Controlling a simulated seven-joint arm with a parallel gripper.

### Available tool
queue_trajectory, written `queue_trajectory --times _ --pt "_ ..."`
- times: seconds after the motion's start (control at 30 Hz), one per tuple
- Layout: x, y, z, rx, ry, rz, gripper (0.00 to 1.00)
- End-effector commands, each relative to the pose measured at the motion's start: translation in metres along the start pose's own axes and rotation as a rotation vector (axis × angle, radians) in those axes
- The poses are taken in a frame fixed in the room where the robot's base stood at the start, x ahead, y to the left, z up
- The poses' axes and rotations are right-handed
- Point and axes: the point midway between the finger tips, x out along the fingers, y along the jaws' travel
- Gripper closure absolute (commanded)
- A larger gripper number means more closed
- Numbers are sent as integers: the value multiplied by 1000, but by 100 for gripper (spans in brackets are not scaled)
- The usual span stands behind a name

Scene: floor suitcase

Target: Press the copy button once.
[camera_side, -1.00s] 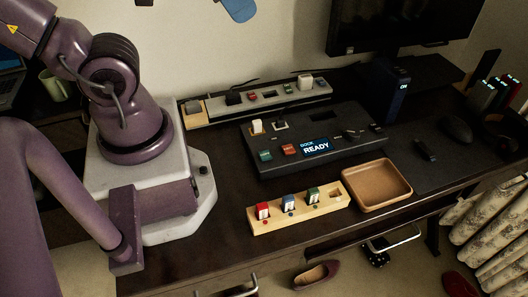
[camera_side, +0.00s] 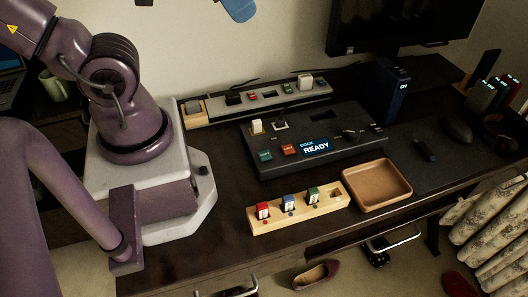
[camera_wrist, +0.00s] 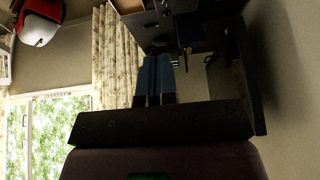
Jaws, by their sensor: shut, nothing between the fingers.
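The dark dock (camera_side: 346,156) stands on the desk in the side view, with a lit display (camera_side: 316,146) reading "DOCK READY". A green button (camera_side: 264,156) and a red button (camera_side: 289,149) sit left of the display. Their labels are too small to read, so I cannot tell which is the copy button. My gripper (camera_wrist: 158,60) shows in the wrist view with its two blue fingers together and empty. The wrist view does not clearly show the dock's buttons.
A wooden holder (camera_side: 266,222) with red, blue and green cards stands in front of the dock. A wooden tray (camera_side: 402,188) is to its right. A long strip of devices (camera_side: 220,110) lies behind the dock. A monitor (camera_side: 385,22) and dark tower (camera_side: 389,95) stand at the back.

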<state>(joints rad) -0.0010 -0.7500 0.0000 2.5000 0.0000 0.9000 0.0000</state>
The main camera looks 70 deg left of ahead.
Motion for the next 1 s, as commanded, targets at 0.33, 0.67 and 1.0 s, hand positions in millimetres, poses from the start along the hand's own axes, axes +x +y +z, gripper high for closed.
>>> queue_trajectory --times 0.33,0.67,1.0 --pt "48 -15 16 -154 -249 19 100" --pt "115 -11 52 -849 -656 111 100" --pt "177 -4 76 -1919 -1026 -1 100"
